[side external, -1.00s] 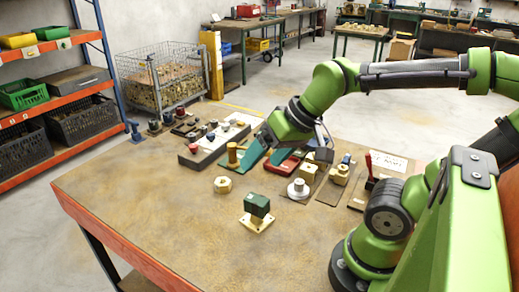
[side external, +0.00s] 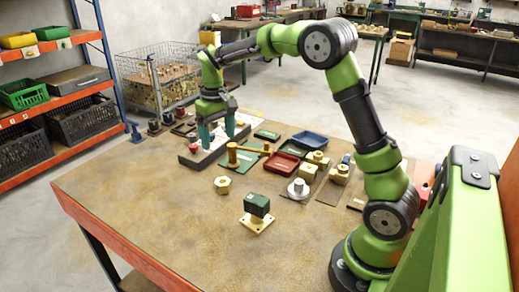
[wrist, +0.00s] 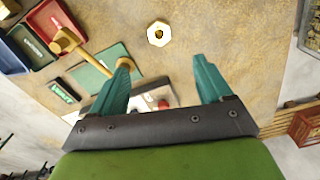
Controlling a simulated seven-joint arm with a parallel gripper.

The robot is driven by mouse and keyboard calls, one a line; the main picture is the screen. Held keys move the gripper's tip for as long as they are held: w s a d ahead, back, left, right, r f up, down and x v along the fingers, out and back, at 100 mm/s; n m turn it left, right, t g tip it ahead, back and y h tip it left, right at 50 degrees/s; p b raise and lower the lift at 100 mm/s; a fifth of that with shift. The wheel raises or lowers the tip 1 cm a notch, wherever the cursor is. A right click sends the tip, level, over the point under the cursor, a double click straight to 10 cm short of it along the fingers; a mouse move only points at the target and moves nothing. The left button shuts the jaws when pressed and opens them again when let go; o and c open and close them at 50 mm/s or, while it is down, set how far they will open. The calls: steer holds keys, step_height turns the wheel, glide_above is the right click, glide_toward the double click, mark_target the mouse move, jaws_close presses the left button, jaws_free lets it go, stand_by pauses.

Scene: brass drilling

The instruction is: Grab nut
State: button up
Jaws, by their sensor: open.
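A brass hex nut (side external: 222,185) lies on the bare tabletop, apart from other things. The nut is beyond the fingertips and not touched.
The button panel (side external: 190,160) is under my gripper. A brass handle tool (side external: 234,155), red tray (side external: 281,163) and blue tray (side external: 310,140) are to the right. A green block on a brass base (side external: 257,211) stands nearer the front. The left front tabletop is clear.

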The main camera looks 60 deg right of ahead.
mark_target(222, 181)
step_height(222, 181, down, 16)
steer(key=shift+d+f, duration=0.1)
steer(key=shift+d, duration=0.05)
stand_by(0.4)
steer(key=shift+c, duration=0.3)
steer(key=shift+w, duration=0.1)
steer(key=c, duration=1.4)
